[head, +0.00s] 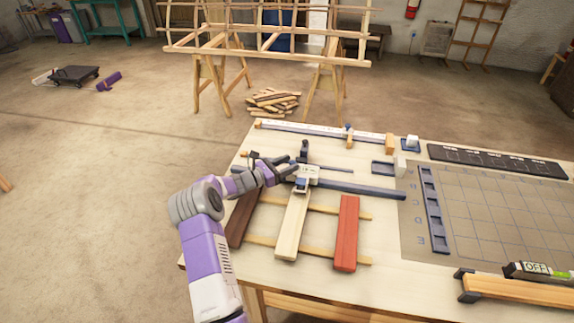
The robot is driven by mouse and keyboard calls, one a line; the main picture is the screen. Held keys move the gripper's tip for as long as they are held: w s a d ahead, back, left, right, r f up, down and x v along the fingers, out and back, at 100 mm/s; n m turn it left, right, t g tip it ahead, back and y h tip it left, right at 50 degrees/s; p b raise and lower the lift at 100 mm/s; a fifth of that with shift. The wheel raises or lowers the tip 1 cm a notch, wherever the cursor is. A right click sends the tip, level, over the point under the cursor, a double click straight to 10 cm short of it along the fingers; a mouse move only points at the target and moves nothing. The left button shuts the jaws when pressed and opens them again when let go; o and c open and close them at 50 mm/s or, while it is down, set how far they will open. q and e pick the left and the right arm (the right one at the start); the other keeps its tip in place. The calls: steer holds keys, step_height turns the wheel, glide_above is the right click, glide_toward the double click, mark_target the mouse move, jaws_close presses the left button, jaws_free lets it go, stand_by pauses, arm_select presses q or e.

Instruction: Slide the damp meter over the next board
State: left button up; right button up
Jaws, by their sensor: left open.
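A small cream-and-grey device that looks like the damp meter (309,175) sits on a dark rail (362,190) that runs across the table. It is at the far end of the pale board (293,226). A dark brown board (241,219) lies to the left and a red board (346,233) to the right, both across two thin wooden strips. My left gripper (284,171) is open at the left side of the meter. I cannot tell whether its fingers touch it. My arm partly covers the rail's left end and the brown board. My right gripper is out of view.
A long white bar (320,130) with wooden ends lies at the table's back. On the right are a gridded grey mat (480,222), a slotted dark strip (433,215), a black panel (497,160) and an "OFF" display (537,269). A dark upright post (304,152) stands behind the meter.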

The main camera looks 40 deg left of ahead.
arm_select(q)
steer(key=p+v, duration=0.1)
steer(key=v, duration=0.6)
steer(key=shift+s, duration=0.35)
